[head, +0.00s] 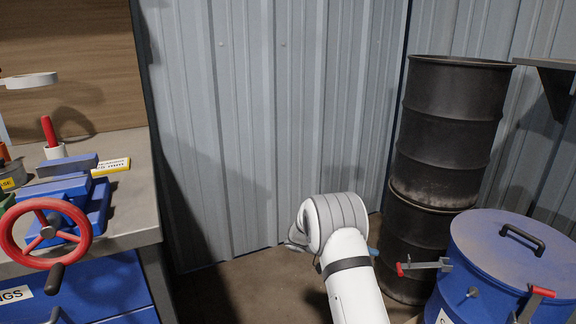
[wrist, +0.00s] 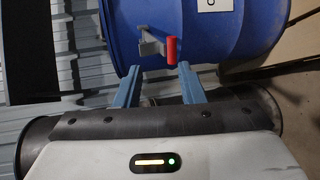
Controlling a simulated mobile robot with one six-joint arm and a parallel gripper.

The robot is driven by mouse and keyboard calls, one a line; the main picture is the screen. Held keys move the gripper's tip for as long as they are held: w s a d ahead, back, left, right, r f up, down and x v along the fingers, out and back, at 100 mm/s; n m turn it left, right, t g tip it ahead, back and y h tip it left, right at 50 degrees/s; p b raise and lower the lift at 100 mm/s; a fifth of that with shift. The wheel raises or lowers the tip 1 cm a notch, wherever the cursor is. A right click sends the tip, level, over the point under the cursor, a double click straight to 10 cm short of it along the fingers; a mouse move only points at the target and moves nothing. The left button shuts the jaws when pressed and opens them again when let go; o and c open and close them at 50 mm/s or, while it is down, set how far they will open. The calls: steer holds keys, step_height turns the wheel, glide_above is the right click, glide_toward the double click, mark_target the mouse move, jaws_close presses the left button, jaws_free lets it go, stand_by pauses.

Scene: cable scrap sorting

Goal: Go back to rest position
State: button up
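My gripper (wrist: 160,68) shows in the wrist view with its two blue fingers apart and nothing held between them. Beyond the fingertips is the side of a blue drum (wrist: 225,50), with a grey latch that has a red grip (wrist: 171,50). The wrist view does not show clearly whether a fingertip touches the latch. In the head view my arm rises from the bottom edge and bends at a grey joint. My gripper is mostly hidden there behind the arm. The blue lidded drum (head: 500,255) stands at the lower right, with red-tipped latches (head: 425,265) sticking out.
Two dark stacked drums (head: 450,130) stand behind the blue drum. A workbench (head: 140,200) with a blue vise (head: 75,195) and its red handwheel (head: 20,235) is at the left. A corrugated metal wall (head: 270,100) closes the back. Some floor (head: 250,285) is clear left of my arm.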

steer(key=s+r+y+p, duration=0.2)
steer(key=s+r+p, duration=0.1)
steer(key=r, duration=0.4)
steer(key=s+r+y+p, duration=0.2)
steer(key=s+r+p, duration=0.15)
steer(key=r, duration=0.35)
steer(key=s+a+r+n+t+y+p, duration=0.1)
steer(key=s+a+r+t+y+p, duration=0.2)
steer(key=s+r+p, duration=0.8)
steer(key=s+a+r+n+t+y+p, duration=0.1)
steer(key=s+a+r+t+y+p, duration=0.2)
steer(key=s+a+r+y+p, duration=0.5)
steer(key=s+a+r+p, duration=0.1)
steer(key=s+r+p, duration=0.2)
steer(key=s+r, duration=0.3)
step_height(320, 180, up, 4)
steer(key=shift+s+a+n+t, duration=0.15)
steer(key=shift+a+n+t, duration=0.15)
steer(key=shift+a, duration=0.1)
